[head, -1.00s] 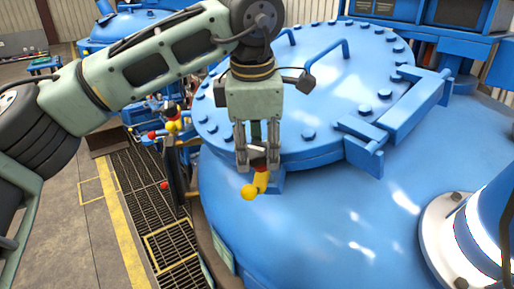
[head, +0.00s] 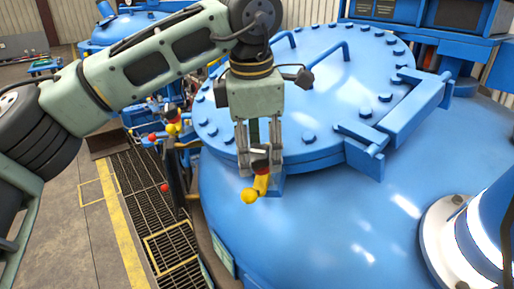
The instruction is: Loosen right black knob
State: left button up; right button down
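My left gripper (head: 259,165) points down at the front rim of the round blue lid (head: 325,75). Its two fingers stand apart, one on each side of a black knob (head: 259,152) with a bit of red by it. The fingers look apart from the knob, though contact on their hidden sides cannot be ruled out. Just below the knob is a yellow lever (head: 262,183) ending in a yellow ball (head: 249,196). A second black knob (head: 172,108) with red and yellow parts shows farther left. My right gripper is not in view.
The lid carries bolts, handles and a blue hinge bracket (head: 395,120) at right. The smooth blue vessel top (head: 340,220) below is clear. A blue pipe with a white flange (head: 440,240) stands at lower right. Dark floor grating (head: 150,210) lies at left.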

aim_at(254, 158)
pick_arm(q)
jog(key=shift+f, duration=0.15)
jog(key=shift+s, duration=0.1)
jog(key=v, duration=1.2)
